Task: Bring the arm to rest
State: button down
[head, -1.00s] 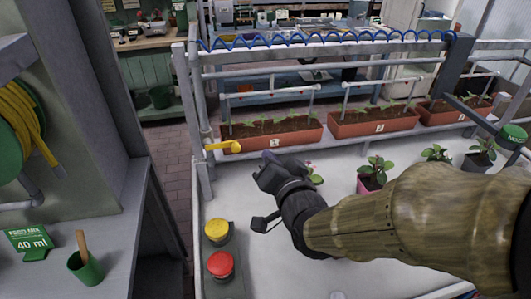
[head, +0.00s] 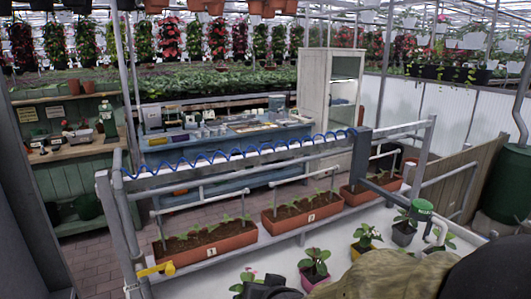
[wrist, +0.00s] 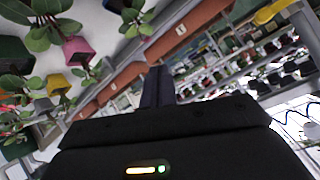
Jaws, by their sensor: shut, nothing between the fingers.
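My arm shows at the bottom right of the head view, cut off by the lower edge. Only a dark part of its end shows there, and the fingertips are out of that view. In the wrist view my gripper (wrist: 158,85) has its dark fingers together, with nothing held. The fingers point toward the long planters and away from the small pots. The white bench top (head: 215,277) lies below the arm.
Long terracotta planters (head: 205,247) stand along the bench's back rail. Potted plants, one in a pink pot (head: 313,280), stand near my arm. A yellow valve handle (head: 156,269) is at left. A blue coiled hose (head: 240,152) runs along the upper rail.

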jog(key=s+d+f+g+h+p, duration=0.1)
jog(key=s+d+g, duration=0.3)
jog(key=d, duration=0.4)
jog(key=s+d+g+h+p, duration=0.3)
jog(key=s+d+p, duration=0.1)
jog(key=d, duration=0.5)
jog(key=shift+s+f+g, duration=0.35)
jog(key=shift+s+g, duration=0.05)
jog(key=shift+s, duration=0.1)
